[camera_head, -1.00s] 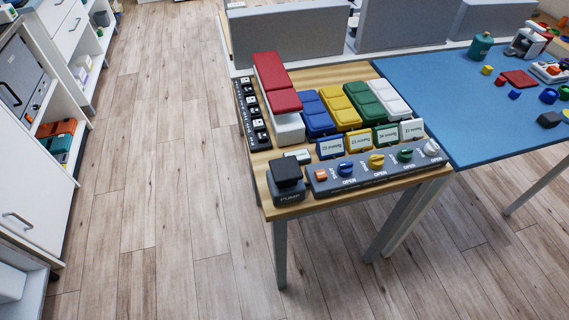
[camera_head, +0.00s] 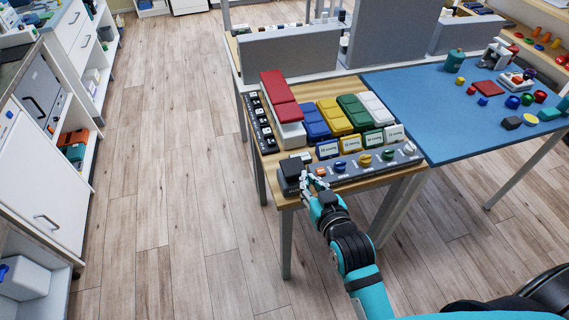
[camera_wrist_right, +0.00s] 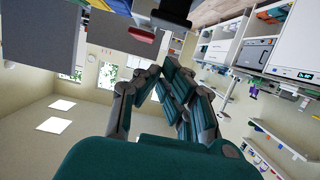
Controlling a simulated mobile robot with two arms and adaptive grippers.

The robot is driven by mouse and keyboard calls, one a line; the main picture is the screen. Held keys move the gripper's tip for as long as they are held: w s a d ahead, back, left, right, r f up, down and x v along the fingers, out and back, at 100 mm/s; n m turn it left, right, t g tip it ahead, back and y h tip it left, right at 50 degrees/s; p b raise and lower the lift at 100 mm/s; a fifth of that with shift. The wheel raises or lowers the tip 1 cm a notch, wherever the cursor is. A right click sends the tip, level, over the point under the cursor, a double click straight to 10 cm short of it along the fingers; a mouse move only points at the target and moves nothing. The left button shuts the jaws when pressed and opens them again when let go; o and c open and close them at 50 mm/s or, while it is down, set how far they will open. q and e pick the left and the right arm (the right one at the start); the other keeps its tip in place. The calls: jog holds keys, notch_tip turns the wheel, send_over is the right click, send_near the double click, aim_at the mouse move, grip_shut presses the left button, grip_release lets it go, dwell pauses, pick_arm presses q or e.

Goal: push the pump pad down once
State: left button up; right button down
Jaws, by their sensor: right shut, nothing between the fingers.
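The pump pad (camera_head: 292,168) is a black square block on a dark grey base at the front left corner of the wooden table. My right gripper (camera_head: 308,181) is shut and empty. Its fingertips are close beside the pump on its right front side. I cannot tell whether they touch it. In the right wrist view the gripper (camera_wrist_right: 155,72) has its fingertips together, and a dark block, seemingly the pump pad (camera_wrist_right: 172,8), shows at the top edge. My left gripper is not in view.
A grey valve panel (camera_head: 364,168) with coloured knobs lies right of the pump. Behind it stand label cards, coloured pads and a red block (camera_head: 280,94). A black switch strip (camera_head: 262,125) lies at the left edge. A blue table (camera_head: 430,110) adjoins at right.

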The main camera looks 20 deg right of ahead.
notch_tip(320, 180, up, 2)
jog(key=p, duration=0.2)
send_over(297, 171)
jog(key=shift+w+a+f, duration=0.1)
jog(key=shift+w+f, duration=0.05)
jog(key=shift+f, duration=0.35)
jog(key=shift+w+f, duration=0.15)
jog(key=shift+f, duration=0.35)
jog(key=f, duration=0.3)
jog(key=shift+s, duration=0.2)
jog(key=shift+s+f+p, duration=0.1)
jog(key=shift+f+p, duration=0.2)
jog(key=shift+f, duration=0.25)
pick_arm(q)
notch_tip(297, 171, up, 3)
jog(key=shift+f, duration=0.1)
